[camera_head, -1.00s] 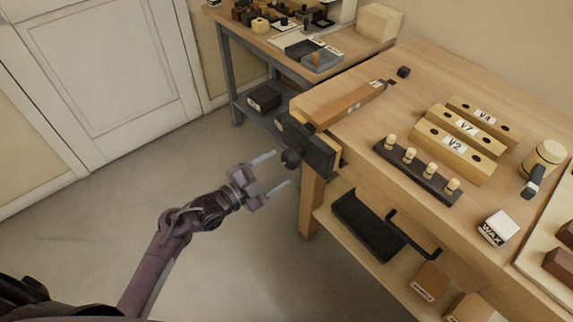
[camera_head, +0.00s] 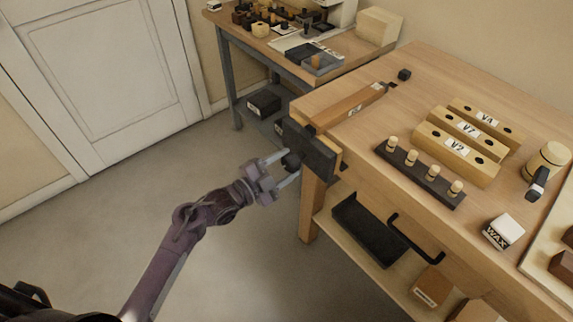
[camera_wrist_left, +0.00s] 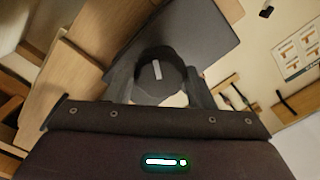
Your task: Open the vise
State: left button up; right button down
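The vise (camera_head: 312,150) is a dark block mounted on the near left corner of the wooden bench. Its round black knob (camera_wrist_left: 160,74), with a white mark, faces my left gripper. In the head view the knob is partly hidden by my fingers. My left gripper (camera_head: 285,167) is open, with one finger on either side of the knob; it also shows in the left wrist view (camera_wrist_left: 163,90). I cannot tell whether the fingers touch the knob. A wooden bar (camera_head: 348,109) lies on the bench beside the vise. My right gripper is not in view.
The bench top (camera_head: 420,85) holds labelled wooden blocks (camera_head: 458,150), a dark rack of pegs (camera_head: 420,172), a mallet (camera_head: 543,168) and a wax box (camera_head: 502,232). A second table (camera_head: 270,45) stands behind. The floor left of the bench is clear.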

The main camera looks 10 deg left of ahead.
pick_arm(q)
jog(key=shift+r+n+p, duration=0.1)
jog(key=shift+n+p, duration=0.3)
jog(key=shift+p, duration=0.05)
jog(key=shift+n+p, duration=0.65)
jog(key=shift+n, duration=0.85)
jog(key=shift+p, duration=0.3)
